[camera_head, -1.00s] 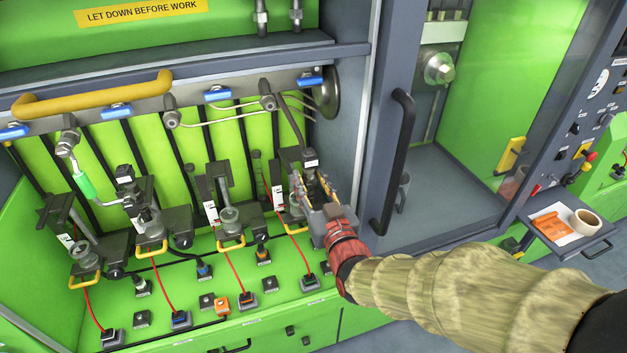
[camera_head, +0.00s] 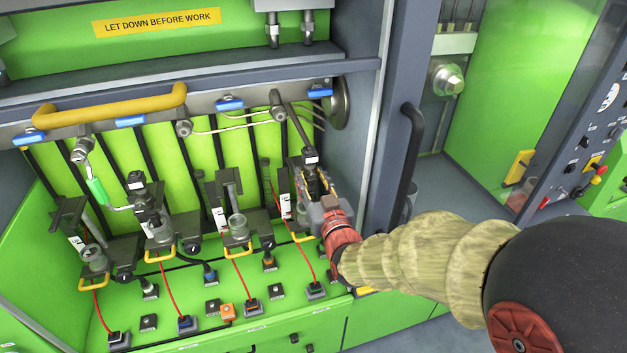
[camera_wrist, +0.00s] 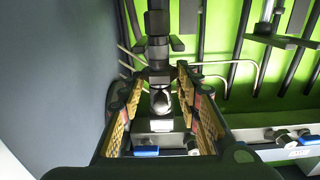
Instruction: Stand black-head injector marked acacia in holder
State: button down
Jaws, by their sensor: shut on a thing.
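My gripper (camera_head: 317,192) is shut on a black-head injector (camera_head: 310,158) at the right end of the bench row. Its black head with a small white label shows above the fingers; I cannot read the marking. The rightmost holder (camera_head: 285,205) is just left of my gripper and partly hidden by it. I cannot tell whether the injector's lower end is inside the holder. The wrist view shows my fingers (camera_wrist: 160,108) on both sides of a dark, upright part with a rounded metal end. Another black-head injector (camera_head: 140,190) stands in the second holder from the left.
A rail with blue valve handles (camera_head: 229,104) and hanging pipes runs above the holders. A yellow bar (camera_head: 110,103) is in front of it. A grey door post with a black handle (camera_head: 411,160) stands close right of my gripper. Red cables run below the holders.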

jog(key=x, duration=0.4)
jog(key=shift+w+a+f, duration=0.1)
jog(key=shift+w+f, duration=0.25)
jog(key=shift+w, duration=0.05)
dwell(0.4)
jog(key=shift+f+b, duration=0.15)
jog(key=shift+b, duration=0.45)
dwell(1.0)
